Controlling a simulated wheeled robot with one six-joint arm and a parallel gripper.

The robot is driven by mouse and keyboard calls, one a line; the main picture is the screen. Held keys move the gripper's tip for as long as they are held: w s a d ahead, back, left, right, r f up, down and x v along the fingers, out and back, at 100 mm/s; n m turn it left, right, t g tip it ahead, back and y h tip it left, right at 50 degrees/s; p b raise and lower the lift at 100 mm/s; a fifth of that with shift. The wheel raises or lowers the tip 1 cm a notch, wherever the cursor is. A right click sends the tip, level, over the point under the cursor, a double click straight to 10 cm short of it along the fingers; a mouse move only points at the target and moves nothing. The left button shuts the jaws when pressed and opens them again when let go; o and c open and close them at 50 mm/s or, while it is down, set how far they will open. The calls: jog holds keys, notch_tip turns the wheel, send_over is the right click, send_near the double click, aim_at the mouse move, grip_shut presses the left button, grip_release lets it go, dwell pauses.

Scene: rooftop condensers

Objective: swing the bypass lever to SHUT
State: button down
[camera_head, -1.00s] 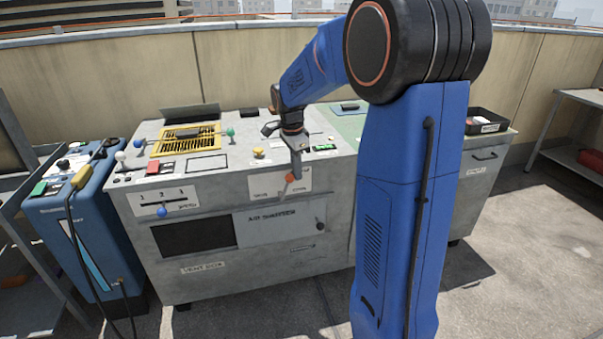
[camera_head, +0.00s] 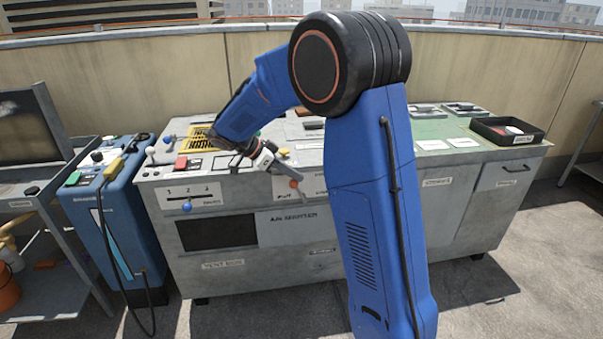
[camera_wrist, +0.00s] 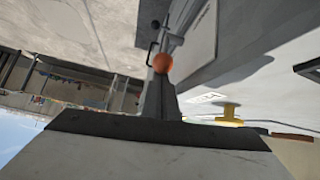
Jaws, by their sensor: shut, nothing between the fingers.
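The bypass lever's orange knob (camera_head: 294,183) stands out from the pale label plate (camera_head: 281,190) on the grey cabinet's front, near its top edge. The plate's words are too small to read, and my arm partly covers its right side. My gripper (camera_head: 289,175) comes down at a slant from the upper left, its tips at the knob. In the wrist view the knob (camera_wrist: 162,62) shows just beyond the tips of my shut fingers (camera_wrist: 160,92). Nothing is between them. I cannot tell whether they touch the knob.
A blue-knobbed slider (camera_head: 187,207) is on the cabinet front to the left. A yellow button (camera_wrist: 229,116) shows in the wrist view. A blue machine with a cable (camera_head: 118,220) stands left of the cabinet. A black tray (camera_head: 507,131) sits at the cabinet's right end. Floor in front is clear.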

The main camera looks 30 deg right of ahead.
aim_at(301, 167)
jog(key=shift+w+a+f, duration=0.1)
jog(key=shift+a+f, duration=0.05)
jog(key=shift+a, duration=0.35)
jog(key=shift+a+f, duration=0.1)
dwell(0.3)
jog(key=shift+w+d+r, duration=0.1)
jog(key=shift+d+r, duration=0.2)
jog(key=shift+d, duration=0.1)
jog(key=d+r, duration=0.2)
jog(key=d, duration=0.1)
jog(key=shift+s, duration=0.2)
jog(key=v, duration=1)
jog(key=shift+a+f, duration=0.3)
jog(key=shift+f, duration=0.1)
